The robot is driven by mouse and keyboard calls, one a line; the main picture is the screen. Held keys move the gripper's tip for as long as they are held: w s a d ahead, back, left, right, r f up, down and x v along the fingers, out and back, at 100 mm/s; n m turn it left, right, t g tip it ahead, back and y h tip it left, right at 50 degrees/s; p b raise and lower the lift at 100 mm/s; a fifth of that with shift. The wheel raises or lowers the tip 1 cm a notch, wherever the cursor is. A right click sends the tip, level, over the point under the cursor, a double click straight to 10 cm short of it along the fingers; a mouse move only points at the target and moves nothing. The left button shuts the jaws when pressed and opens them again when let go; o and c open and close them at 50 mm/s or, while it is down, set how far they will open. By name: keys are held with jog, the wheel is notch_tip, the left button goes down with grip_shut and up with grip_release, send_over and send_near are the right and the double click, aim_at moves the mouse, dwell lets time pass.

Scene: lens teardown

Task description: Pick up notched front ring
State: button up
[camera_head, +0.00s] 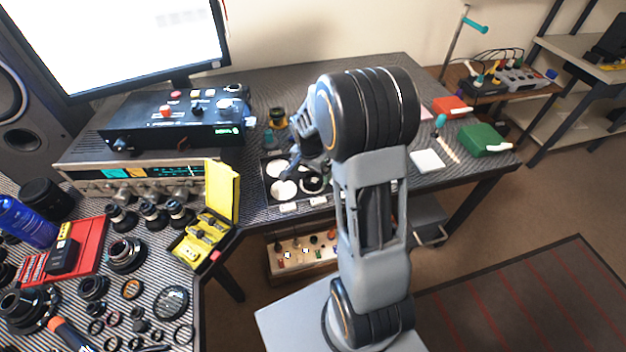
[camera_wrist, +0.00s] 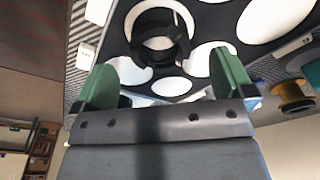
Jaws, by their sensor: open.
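A black ring with notches in its rim, which looks like the notched front ring (camera_wrist: 180,49), sits in a dark tray (camera_wrist: 222,22) with white round recesses. It also shows in the head view as a dark ring (camera_head: 312,193), partly hidden by my arm. My gripper (camera_wrist: 168,80) has two green fingers spread wide apart, with nothing between them. The ring lies just beyond the fingertips, roughly centred between them, with a gap. In the head view my gripper hangs over the tray, mostly hidden behind my wrist.
A yellow open case (camera_head: 222,192) stands left of the tray, with lens parts spread on the striped mat beyond it. A black control box (camera_head: 165,140) is behind. Spools (camera_wrist: 293,95) lie beside the tray. A white pad (camera_head: 427,161) and green box (camera_head: 482,139) are at right.

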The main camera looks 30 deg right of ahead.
aim_at(313, 177)
jog(key=f, duration=0.4)
jog(key=shift+w+d, duration=0.15)
jog(key=shift+d, duration=0.05)
jog(key=c, duration=1)
